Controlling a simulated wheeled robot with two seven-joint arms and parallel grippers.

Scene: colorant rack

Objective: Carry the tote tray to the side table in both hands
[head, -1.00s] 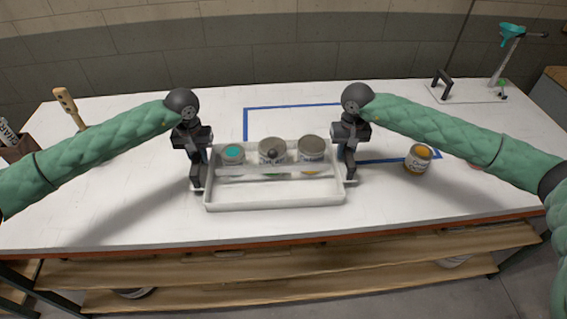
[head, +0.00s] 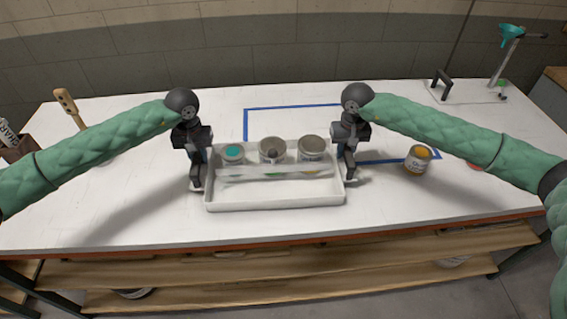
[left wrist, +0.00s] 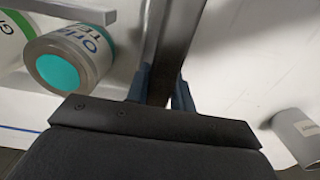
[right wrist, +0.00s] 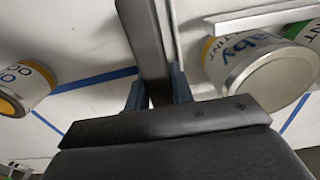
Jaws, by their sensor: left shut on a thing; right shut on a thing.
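The white tote tray (head: 275,205) is on or just above the white table, in the middle of the head view; I cannot tell whether it touches. Three cans stand along its back: a teal-topped can (head: 233,153), a grey-topped can (head: 272,150) and another can (head: 312,148). My left gripper (head: 197,183) is shut on the tray's left end, and my right gripper (head: 350,174) is shut on its right end. The left wrist view shows the teal-topped can (left wrist: 75,60) beside the left fingers. The right wrist view shows a can (right wrist: 258,70) beside the right fingers.
A blue tape outline (head: 290,108) lies on the table (head: 120,200) behind the tray. An orange-topped can (head: 418,160) stands to the right. A stand with a teal top (head: 510,50) is at the back right. Shelves (head: 300,270) run below the table.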

